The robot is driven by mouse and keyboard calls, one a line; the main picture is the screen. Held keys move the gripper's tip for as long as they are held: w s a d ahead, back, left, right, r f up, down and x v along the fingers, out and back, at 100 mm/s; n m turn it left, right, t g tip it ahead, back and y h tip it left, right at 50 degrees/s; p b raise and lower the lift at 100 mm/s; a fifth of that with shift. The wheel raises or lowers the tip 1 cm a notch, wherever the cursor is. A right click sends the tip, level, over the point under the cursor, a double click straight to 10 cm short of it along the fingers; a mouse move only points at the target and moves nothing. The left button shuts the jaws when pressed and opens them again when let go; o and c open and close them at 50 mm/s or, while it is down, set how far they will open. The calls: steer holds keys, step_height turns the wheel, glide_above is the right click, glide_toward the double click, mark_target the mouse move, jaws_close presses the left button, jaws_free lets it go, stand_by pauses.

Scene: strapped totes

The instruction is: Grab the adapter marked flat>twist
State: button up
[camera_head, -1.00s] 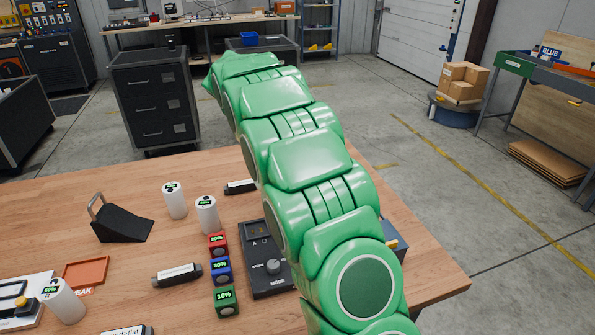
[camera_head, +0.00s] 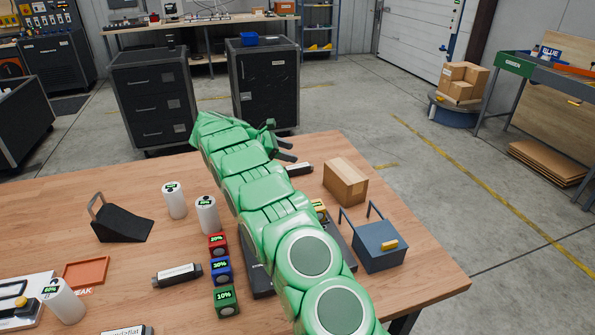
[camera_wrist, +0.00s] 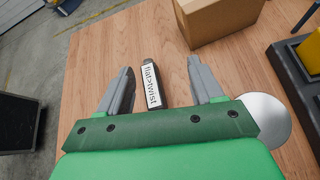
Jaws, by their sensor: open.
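The adapter marked flat>twist (camera_wrist: 152,86) is a dark bar with a white label, lying on the wooden table. In the wrist view it lies between and beyond my gripper's (camera_wrist: 158,70) two grey fingers, which are open and apart from it. In the head view my gripper (camera_head: 291,150) is near the table's far edge, and a dark adapter with a light label (camera_head: 299,169) lies just beside the fingers, partly hidden. Another adapter (camera_head: 178,275) lies at the front left, and one more (camera_head: 127,330) is cut off at the bottom edge, its label partly readable.
A cardboard box (camera_head: 345,182) stands close right of the gripper; it also shows in the wrist view (camera_wrist: 222,20). A blue-grey bin with handles (camera_head: 380,246) stands nearer. Coloured cubes (camera_head: 221,270), white cylinders (camera_head: 207,214) and a black wedge (camera_head: 122,222) are at left.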

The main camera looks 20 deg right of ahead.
steer(key=n+h, duration=0.1)
steer(key=n, duration=0.1)
glide_toward(293, 167)
steer(key=shift+t, duration=0.3)
steer(key=x, duration=0.4)
steer(key=shift+d, duration=0.1)
steer(key=shift+s+x, duration=0.2)
steer(key=shift+x, duration=3.7)
steer(key=shift+f, duration=0.1)
steer(key=c, duration=1.1)
steer(key=shift+h, duration=0.3)
